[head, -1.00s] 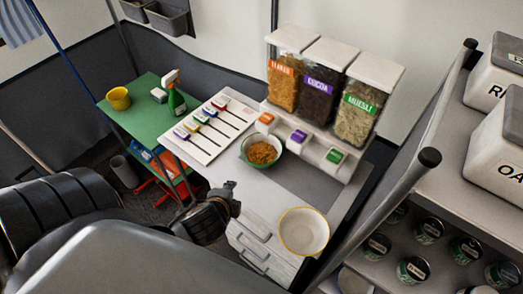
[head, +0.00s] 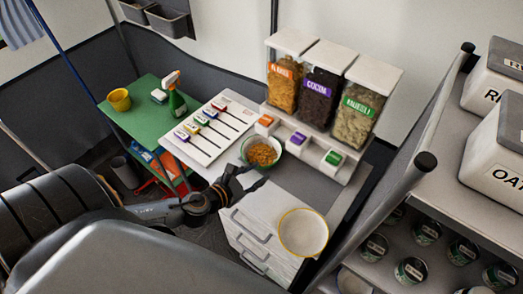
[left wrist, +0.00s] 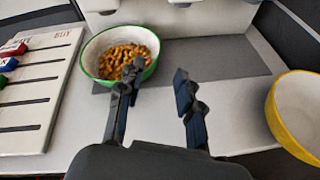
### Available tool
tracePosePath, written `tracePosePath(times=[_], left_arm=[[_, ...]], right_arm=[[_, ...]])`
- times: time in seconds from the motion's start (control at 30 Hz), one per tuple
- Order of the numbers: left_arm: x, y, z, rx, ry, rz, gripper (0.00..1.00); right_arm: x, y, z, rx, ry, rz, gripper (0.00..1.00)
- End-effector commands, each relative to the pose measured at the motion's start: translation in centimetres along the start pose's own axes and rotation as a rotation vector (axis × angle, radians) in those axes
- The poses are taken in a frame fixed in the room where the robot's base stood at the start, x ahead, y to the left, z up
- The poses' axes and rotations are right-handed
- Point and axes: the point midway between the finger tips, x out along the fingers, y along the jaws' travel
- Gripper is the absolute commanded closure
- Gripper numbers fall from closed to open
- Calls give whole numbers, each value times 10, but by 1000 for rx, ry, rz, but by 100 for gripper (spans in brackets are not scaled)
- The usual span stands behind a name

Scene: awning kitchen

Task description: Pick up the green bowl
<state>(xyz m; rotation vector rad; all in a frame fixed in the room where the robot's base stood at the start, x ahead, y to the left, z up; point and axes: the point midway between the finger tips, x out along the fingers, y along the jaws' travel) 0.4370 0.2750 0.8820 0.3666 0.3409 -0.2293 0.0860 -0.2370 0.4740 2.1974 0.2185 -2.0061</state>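The green bowl (head: 246,153) has a green rim and holds orange-brown cereal. It stands on the white counter in front of the dispensers. In the left wrist view the green bowl (left wrist: 91,68) is at the upper left, just beyond the fingers. My left gripper (head: 250,178) is just in front of the bowl, on its near side. In the left wrist view my left gripper (left wrist: 158,75) is open with nothing between its fingers. Its left finger overlaps the bowl's near right rim in the picture; I cannot tell whether they touch. My right gripper is not in view.
A yellow-rimmed bowl (head: 303,233) stands on the counter to the right. Three cereal dispensers (head: 322,100) stand behind the green bowl. A white board (head: 198,156) with coloured sliders lies to its left. A shelf of cans (head: 440,205) is at the right.

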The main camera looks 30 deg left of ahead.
Motion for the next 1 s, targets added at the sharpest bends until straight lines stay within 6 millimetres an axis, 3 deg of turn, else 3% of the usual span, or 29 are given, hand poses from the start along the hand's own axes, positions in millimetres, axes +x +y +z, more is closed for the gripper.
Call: tracePosePath(times=[0.13, 0.47, 0.7, 1.0], left_arm=[[23, 1, 2, -3, -1, 3, 64], [47, 2, 1, -4, -1, 2, 64], [80, 6, -1, -6, -1, 2, 64], [89, 5, -2, -4, 0, 0, 64]], right_arm=[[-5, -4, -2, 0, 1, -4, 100], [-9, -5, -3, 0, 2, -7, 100], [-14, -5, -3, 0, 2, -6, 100], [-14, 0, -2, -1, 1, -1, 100]])
